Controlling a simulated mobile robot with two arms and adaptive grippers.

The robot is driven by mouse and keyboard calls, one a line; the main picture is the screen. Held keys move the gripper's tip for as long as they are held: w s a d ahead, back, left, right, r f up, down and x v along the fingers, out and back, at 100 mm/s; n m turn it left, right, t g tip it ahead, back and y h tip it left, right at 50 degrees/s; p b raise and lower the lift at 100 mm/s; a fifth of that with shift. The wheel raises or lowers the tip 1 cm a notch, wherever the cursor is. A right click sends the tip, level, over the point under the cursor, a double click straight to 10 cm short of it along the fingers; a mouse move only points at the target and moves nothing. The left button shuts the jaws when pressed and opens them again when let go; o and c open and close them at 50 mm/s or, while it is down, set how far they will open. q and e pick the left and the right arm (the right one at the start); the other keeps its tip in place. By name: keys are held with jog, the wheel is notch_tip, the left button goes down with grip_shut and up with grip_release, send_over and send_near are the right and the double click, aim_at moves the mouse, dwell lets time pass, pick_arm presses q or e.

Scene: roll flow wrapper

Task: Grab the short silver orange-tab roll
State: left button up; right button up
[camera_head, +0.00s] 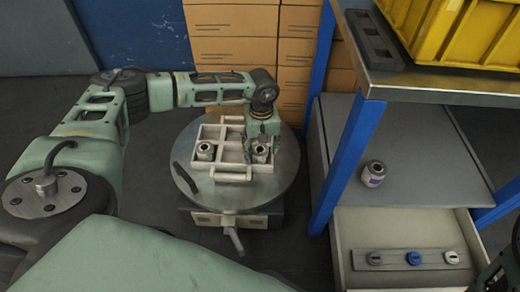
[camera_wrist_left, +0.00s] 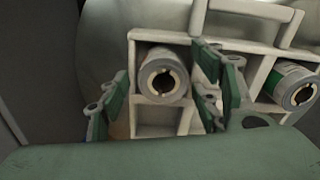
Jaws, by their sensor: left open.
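My left gripper (camera_head: 262,139) is over the right part of a pale divided tray (camera_head: 232,177). It is open, its green fingers on either side of a short silver roll (camera_head: 261,155). In the left wrist view this roll (camera_wrist_left: 161,76) stands in a tray compartment between the fingers (camera_wrist_left: 152,98); whether they touch it is unclear. A second silver roll (camera_head: 205,151) is in the tray's left part; it also shows at the right of the wrist view (camera_wrist_left: 295,90), with green and red on its side. I cannot make out an orange tab on either roll.
The tray rests on a round metal turntable (camera_head: 186,195). A roll with a purple label (camera_head: 373,174) stands on the grey shelf at right. An open drawer (camera_head: 348,256) holds a strip of several round pieces. A blue post (camera_head: 350,160) rises between turntable and shelf.

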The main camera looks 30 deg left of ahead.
pick_arm(q)
jog(key=c, duration=1.3)
